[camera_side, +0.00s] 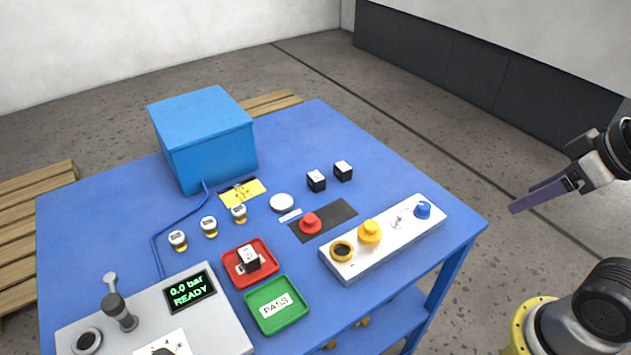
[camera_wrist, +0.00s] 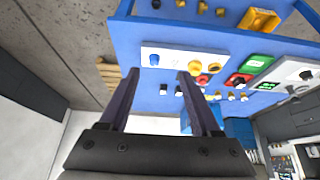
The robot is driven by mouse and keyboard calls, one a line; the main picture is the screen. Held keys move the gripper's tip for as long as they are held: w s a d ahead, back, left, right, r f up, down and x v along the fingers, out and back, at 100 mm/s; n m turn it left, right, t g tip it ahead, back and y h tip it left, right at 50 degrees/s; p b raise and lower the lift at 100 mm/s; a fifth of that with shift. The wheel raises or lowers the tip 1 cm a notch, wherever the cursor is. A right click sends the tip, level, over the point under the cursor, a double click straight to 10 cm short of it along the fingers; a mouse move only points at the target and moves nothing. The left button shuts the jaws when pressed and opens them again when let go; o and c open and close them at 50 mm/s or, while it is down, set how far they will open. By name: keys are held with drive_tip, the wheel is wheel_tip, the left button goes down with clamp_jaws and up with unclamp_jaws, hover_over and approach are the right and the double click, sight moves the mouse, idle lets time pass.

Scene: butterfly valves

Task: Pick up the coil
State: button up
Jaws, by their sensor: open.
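Two small black blocks with white tops, which look like coils, stand upright side by side on the blue table; one is the left block (camera_side: 316,181), the other the right block (camera_side: 343,171). A similar block (camera_side: 249,259) sits in the red tray (camera_side: 231,271). In the wrist view two dark blocks show small and far off, one (camera_wrist: 164,90) between my fingers and one (camera_wrist: 179,91) by the right finger. My gripper (camera_side: 517,207) is open and empty, off the table's right side and well apart from the blocks. Its two purple fingers (camera_wrist: 158,75) show in the wrist view.
A white control panel (camera_side: 381,243) with knobs lies at the table's right edge, between my gripper and the blocks. A blue box (camera_side: 205,135) stands at the back. A green PASS tray (camera_side: 268,322), a grey test console (camera_side: 220,325) and several yellow-based cylinders (camera_side: 209,226) are nearby.

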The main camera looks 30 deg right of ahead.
drive_tip(key=o, duration=0.3)
drive_tip(key=shift+o, duration=0.2)
